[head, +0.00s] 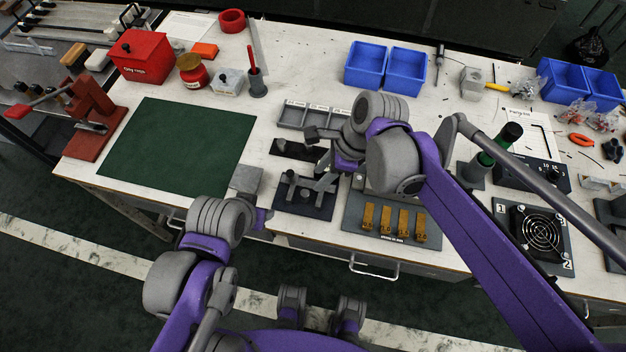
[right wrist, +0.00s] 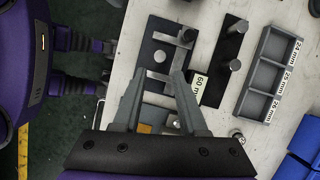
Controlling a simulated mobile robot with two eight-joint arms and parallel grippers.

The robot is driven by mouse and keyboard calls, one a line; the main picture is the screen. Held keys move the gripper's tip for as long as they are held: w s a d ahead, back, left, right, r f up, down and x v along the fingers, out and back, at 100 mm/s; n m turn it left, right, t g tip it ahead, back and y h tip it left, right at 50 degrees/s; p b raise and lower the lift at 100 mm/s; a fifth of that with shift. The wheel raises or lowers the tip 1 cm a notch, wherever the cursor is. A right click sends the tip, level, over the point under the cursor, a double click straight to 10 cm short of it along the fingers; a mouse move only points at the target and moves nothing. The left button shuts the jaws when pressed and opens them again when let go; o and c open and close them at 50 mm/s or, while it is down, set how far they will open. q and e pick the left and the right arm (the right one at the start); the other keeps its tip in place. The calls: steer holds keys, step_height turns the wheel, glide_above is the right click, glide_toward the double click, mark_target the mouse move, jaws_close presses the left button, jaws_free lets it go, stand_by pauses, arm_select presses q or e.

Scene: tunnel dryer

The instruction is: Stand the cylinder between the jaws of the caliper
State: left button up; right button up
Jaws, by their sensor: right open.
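The caliper (head: 305,195) is a grey device on a dark plate near the table's front edge. It also shows in the right wrist view (right wrist: 187,56). A small pale round top (right wrist: 160,56) shows among its grey bars; I cannot tell whether it is the cylinder or a caliper part. My right gripper (head: 325,178) is over the caliper area. In the right wrist view its fingers (right wrist: 158,78) are apart with nothing held.
A grey tray (head: 292,116) with compartments labelled 24, 25 and 26 mm lies behind the strip. A board with several brass pieces (head: 352,220) lies right of the caliper. A green mat (head: 175,147) on the left is clear. Blue bins (head: 366,66) stand at the back.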

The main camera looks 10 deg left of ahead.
steer(key=shift+v, duration=0.75)
steer(key=s+d+f+n+t+h, duration=0.2)
steer(key=s+d+n, duration=0.3)
steer(key=d+n, duration=0.3)
steer(key=s+d+f+n+t+h, duration=0.2)
steer(key=d+n, duration=0.6)
steer(key=d, duration=0.6)
steer(key=s+f+t, duration=0.1)
steer(key=s, duration=0.1)
steer(key=shift+s+d+t+h, duration=0.2)
steer(key=shift+s+t+h, duration=0.1)
steer(key=shift+s+t, duration=0.1)
